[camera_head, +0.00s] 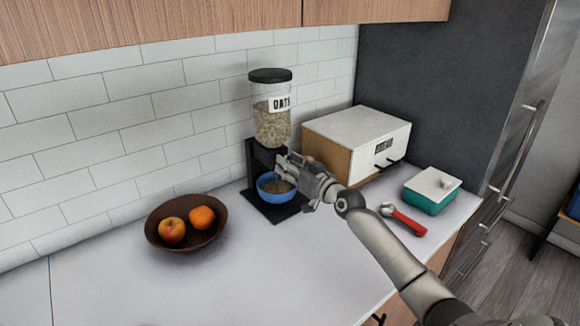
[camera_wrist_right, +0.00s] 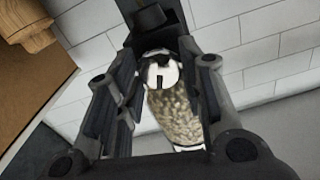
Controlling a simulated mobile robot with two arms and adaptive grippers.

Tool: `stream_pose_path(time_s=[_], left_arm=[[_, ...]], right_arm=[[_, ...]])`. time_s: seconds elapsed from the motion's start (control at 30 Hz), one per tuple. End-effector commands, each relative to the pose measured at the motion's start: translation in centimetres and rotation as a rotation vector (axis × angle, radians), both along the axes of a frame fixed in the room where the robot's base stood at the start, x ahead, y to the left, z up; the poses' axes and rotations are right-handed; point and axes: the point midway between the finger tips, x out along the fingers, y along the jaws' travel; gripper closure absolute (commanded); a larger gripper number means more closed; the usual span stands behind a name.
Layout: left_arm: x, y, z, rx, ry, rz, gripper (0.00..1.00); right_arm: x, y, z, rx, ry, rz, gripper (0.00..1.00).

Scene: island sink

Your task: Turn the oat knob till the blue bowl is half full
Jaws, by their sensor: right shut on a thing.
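The oat dispenser (camera_head: 271,125) stands against the tiled wall, with a dark lid, a clear jar of oats and a black stand. The blue bowl (camera_head: 268,196) sits upright on the stand's base, under the jar. Something tan shows inside it, but its level is partly hidden by my gripper. My right gripper (camera_head: 284,168) is at the dispenser's front, above the bowl, shut on the oat knob. The knob is hidden in the head view. In the right wrist view a pale round piece (camera_wrist_right: 160,73) with a dark mark shows between the fingers. My left gripper is out of view.
A brown bowl (camera_head: 158,238) with an apple and an orange stands to the left. A white-topped bread box (camera_head: 350,130) stands close behind my right gripper. A red-handled tool (camera_head: 409,223) and a teal box (camera_head: 428,199) lie to the right. The front counter is clear.

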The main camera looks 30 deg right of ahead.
Motion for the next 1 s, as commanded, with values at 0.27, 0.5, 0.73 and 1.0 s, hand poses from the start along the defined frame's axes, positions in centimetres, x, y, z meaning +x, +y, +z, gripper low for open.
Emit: stream_pose_path(time_s=[0.27,0.5,0.73,1.0], left_arm=[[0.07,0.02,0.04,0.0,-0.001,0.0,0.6],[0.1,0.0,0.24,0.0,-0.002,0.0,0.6],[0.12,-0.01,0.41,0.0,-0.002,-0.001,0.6],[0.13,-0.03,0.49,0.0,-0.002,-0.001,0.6]], right_arm=[[0.01,-0.05,0.11,0.259,0.017,-0.001,0.88],[0.01,-0.09,0.15,0.453,0.034,-0.001,0.88],[0.02,-0.1,0.13,0.578,0.042,-0.001,0.88],[0.0,-0.15,0.13,0.648,0.048,-0.002,0.88]])
